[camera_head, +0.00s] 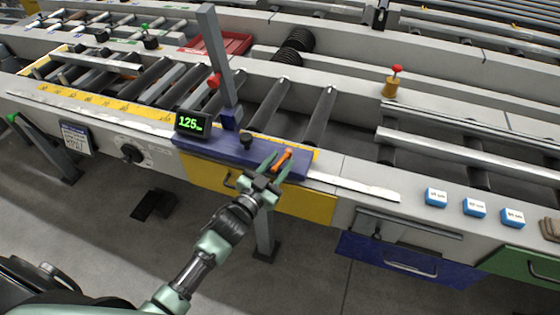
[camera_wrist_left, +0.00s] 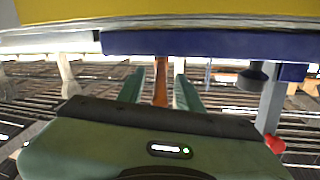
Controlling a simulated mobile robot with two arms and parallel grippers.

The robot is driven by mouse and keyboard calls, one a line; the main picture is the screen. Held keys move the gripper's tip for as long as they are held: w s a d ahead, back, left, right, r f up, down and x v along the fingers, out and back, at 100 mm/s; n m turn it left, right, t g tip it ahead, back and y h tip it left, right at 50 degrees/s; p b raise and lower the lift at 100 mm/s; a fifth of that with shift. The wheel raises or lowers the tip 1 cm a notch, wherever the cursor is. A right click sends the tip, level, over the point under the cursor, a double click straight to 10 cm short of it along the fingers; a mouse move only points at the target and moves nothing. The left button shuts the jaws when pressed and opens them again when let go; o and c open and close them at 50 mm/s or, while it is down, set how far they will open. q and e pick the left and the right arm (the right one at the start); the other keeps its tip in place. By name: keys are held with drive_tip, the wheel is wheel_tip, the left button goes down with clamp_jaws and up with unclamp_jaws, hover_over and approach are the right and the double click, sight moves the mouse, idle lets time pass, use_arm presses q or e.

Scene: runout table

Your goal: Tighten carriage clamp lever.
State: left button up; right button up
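The clamp lever, a small orange handle (camera_head: 282,159), sits on the front of the blue carriage (camera_head: 210,147) on the runout table. My left gripper (camera_head: 275,165) reaches up to it from the front, with its green fingers to either side of the lever. In the left wrist view the lever (camera_wrist_left: 160,82) stands between the two fingers (camera_wrist_left: 160,90), with a gap visible on each side. The gripper is open. The blue carriage (camera_wrist_left: 200,43) shows behind, seen upside down. The lever's base is partly hidden. My right gripper is not in view.
The carriage carries a green display (camera_head: 192,124) reading about 125, a black knob (camera_head: 246,140) and a grey upright post (camera_head: 219,60) with a red knob (camera_head: 214,80). Blue blocks (camera_head: 474,207) stand on the ledge to the right. A yellow drawer (camera_head: 305,203) lies below.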

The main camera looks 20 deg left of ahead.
use_arm(q)
drive_tip(key=shift+w, duration=0.25)
drive_tip(key=shift+c, duration=0.4)
clamp_jaws()
idle(0.9)
